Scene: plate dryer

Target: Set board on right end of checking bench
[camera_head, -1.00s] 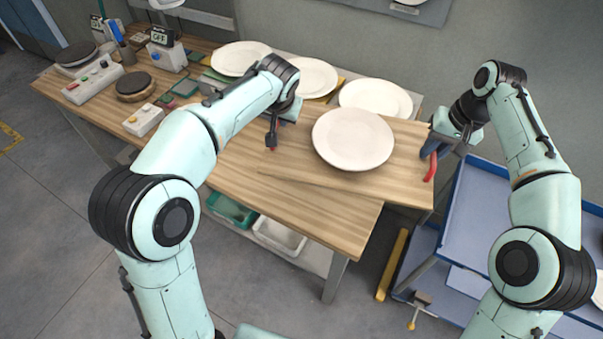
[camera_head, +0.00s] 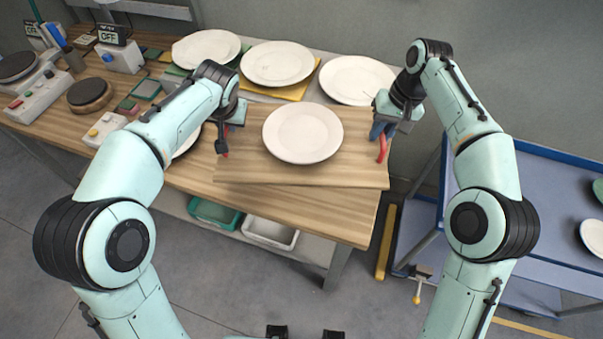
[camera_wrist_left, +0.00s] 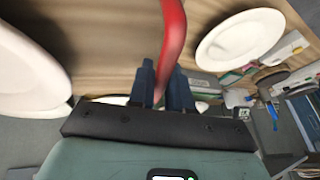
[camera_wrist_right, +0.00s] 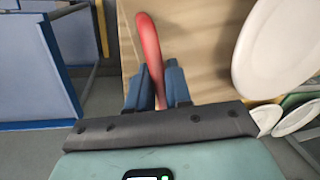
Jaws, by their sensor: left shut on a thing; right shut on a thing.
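The wooden board (camera_head: 240,171) carries a white plate (camera_head: 303,133) and has a red handle at each end. It is over the right end of the wooden checking bench (camera_head: 335,222); I cannot tell whether it touches the top. My left gripper (camera_head: 222,146) is shut on the board's left red handle, which shows in the left wrist view (camera_wrist_left: 172,45). My right gripper (camera_head: 381,140) is shut on the right red handle, which shows in the right wrist view (camera_wrist_right: 152,55).
Several white plates stand along the bench's back edge, one on a yellow mat (camera_head: 297,91). Switch boxes (camera_head: 38,98) and a round burner (camera_head: 90,93) are at the left. A blue cart (camera_head: 540,205) stands right of the bench.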

